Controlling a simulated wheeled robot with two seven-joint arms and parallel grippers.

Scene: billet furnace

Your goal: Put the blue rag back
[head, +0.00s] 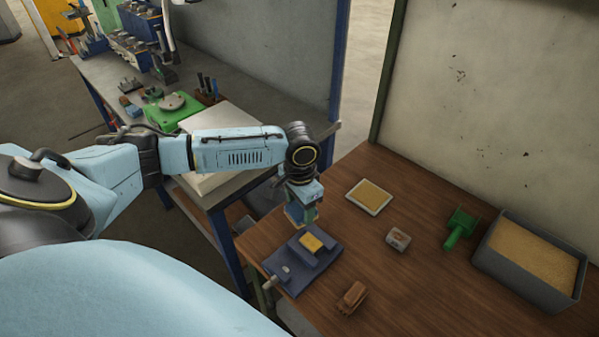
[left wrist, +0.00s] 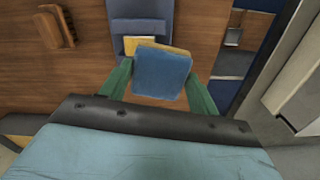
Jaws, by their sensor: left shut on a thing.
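The blue rag (left wrist: 160,75) shows in the left wrist view as a blue, roughly square piece between the two green fingers of my left gripper (left wrist: 160,90). The gripper is shut on it. In the head view my left gripper (head: 301,214) points down above the left edge of the wooden bench, just behind the blue-grey vise (head: 290,275). The rag is mostly hidden by the gripper there. A yellow block (head: 311,242) sits in the vise. My right gripper is in neither view.
On the wooden bench (head: 420,290) are a framed tan pad (head: 370,197), a small grey block (head: 398,239), a brown brush-like piece (head: 351,298), a green scoop (head: 460,228) and a grey bin of tan grains (head: 530,265). A grey workbench with tools (head: 225,120) stands at the back left.

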